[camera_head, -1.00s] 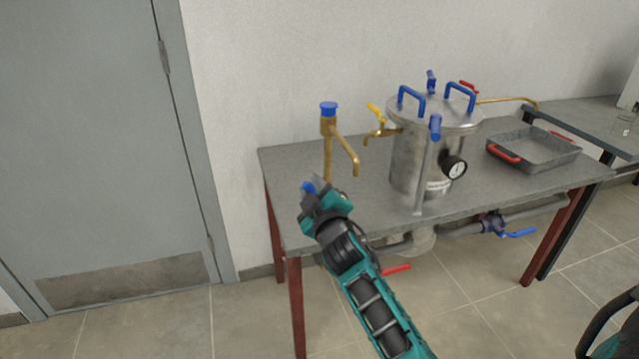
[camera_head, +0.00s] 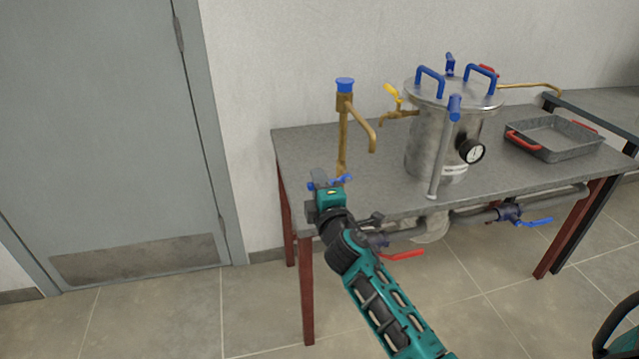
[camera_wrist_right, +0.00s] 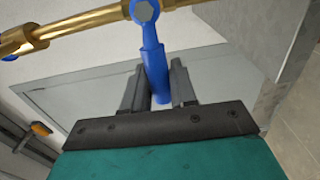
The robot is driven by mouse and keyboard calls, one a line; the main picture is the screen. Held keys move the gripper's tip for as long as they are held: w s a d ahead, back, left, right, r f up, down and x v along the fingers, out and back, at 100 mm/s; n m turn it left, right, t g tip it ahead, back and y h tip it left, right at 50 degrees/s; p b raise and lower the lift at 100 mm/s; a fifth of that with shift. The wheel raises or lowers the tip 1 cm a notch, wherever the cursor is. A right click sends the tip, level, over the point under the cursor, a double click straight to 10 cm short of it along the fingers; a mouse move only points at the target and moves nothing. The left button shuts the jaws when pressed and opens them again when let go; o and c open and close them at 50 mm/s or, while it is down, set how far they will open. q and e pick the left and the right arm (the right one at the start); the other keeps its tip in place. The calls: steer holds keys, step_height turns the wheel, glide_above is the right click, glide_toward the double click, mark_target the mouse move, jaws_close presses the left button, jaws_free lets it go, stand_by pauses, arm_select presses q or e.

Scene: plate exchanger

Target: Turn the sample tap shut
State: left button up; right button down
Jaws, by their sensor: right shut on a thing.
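My right gripper (camera_head: 322,188) is at the front left corner of the grey table (camera_head: 300,150). In the right wrist view its jaws (camera_wrist_right: 158,75) are shut on a blue lever (camera_wrist_right: 153,58), which hangs from a brass tap (camera_wrist_right: 85,25) by a hex-headed pivot. In the head view, blue parts of this lever (camera_head: 343,179) show beside the jaws; most of the brass body is hidden there. Another brass tap with a yellow lever (camera_head: 393,94) sits on the steel vessel's left side. My left gripper is not in view.
A brass standpipe (camera_head: 343,130) with a blue cap and bent spout rises behind my gripper. The steel vessel (camera_head: 430,140), with blue handles and a gauge, stands mid-table. Red (camera_head: 402,255) and blue (camera_head: 532,222) valve levers sit below the edge. A grey tray (camera_head: 560,148) is at right.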

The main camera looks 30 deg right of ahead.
steer(key=shift+f, duration=0.2)
stand_by(0.3)
steer(key=c, duration=1)
jaws_free()
steer(key=shift+s+r, duration=0.1)
steer(key=v, duration=1.2)
steer(key=shift+s+a, duration=0.2)
steer(key=shift+s, duration=0.15)
